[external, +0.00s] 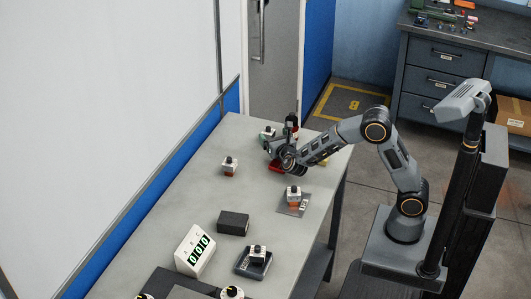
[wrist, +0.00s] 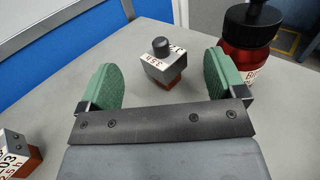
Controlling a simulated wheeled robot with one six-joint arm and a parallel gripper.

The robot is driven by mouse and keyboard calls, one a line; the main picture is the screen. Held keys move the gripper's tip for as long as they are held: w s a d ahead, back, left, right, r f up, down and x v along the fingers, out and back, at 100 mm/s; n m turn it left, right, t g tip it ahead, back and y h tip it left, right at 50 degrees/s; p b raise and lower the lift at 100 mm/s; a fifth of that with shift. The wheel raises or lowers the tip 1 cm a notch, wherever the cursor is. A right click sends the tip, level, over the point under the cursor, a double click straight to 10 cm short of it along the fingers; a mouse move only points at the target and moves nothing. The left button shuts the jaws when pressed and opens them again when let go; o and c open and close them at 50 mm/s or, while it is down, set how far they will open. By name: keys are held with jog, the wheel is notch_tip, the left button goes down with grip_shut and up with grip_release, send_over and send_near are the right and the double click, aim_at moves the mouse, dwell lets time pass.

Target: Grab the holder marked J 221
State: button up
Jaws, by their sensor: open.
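A holder with a white-grey block, brown-orange base and black knob (wrist: 165,68) stands upright on the table, ahead of my gripper (wrist: 161,80) in the wrist view. It lies between the lines of the two green pads, slightly beyond them and untouched. Its label is upside down and partly turned away; I cannot read it surely as J 221. My gripper is open and empty. In the external view my gripper (external: 274,146) is low over the table's far end, partly hiding this holder (external: 269,130). A second holder (wrist: 17,155), with a label showing "03", is at lower left in the wrist view.
A red bottle with a black cap (wrist: 250,38) stands close to the right pad. In the external view, another holder (external: 294,197) sits on a grey plate, and one (external: 258,252) on a dark tray. A black block (external: 233,223) and number display (external: 195,250) stand nearer.

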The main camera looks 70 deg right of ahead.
aim_at(269, 128)
jog(key=shift+x, duration=2.85)
jog(key=shift+c, duration=0.2)
jog(key=c, duration=1.1)
jog(key=shift+c, duration=0.4)
jog(key=shift+r, duration=0.1)
